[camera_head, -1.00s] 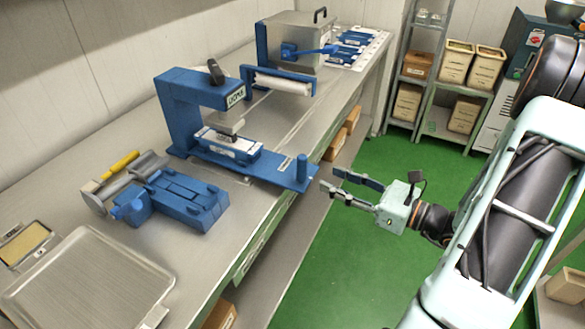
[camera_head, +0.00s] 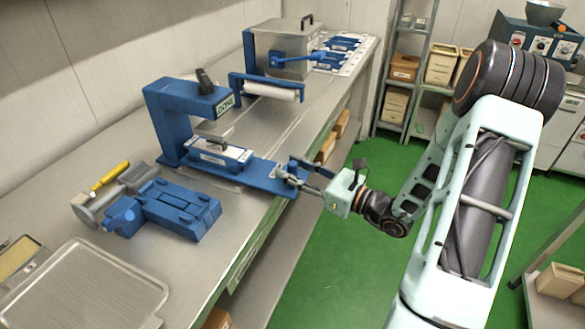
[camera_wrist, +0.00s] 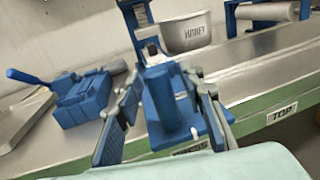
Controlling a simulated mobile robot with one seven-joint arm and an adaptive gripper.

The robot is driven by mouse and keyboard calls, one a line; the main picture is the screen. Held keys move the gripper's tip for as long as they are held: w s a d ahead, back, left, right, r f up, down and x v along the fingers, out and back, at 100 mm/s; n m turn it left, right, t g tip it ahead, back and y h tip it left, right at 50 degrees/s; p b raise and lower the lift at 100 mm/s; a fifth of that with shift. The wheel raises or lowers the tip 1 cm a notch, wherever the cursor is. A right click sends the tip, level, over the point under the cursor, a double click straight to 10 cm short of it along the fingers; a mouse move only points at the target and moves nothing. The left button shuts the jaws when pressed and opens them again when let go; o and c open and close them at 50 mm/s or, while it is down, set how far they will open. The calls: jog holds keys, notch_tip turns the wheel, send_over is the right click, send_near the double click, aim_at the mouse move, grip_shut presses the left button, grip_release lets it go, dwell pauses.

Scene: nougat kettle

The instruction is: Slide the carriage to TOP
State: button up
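The carriage (camera_head: 258,174) looks like a blue plate running from under the blue press frame (camera_head: 172,118) to the bench's front edge. A blue tray (camera_head: 220,158) with a white label sits on it. An upright blue post, its handle, stands at the plate's front end and shows in the wrist view (camera_wrist: 165,103). My gripper (camera_head: 287,172) is at this post. In the wrist view the two fingers are spread, one on each side of the post. I cannot tell whether they touch it. A TOP label (camera_wrist: 283,112) is on the bench edge, right of the post.
A roller in a blue holder (camera_head: 268,88) and a metal box (camera_head: 290,48) stand farther back. A metal tray (camera_head: 85,285) lies at front left. Green floor is clear beside the bench.

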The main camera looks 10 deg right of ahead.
jog(key=shift+c, duration=0.4)
grip_shut()
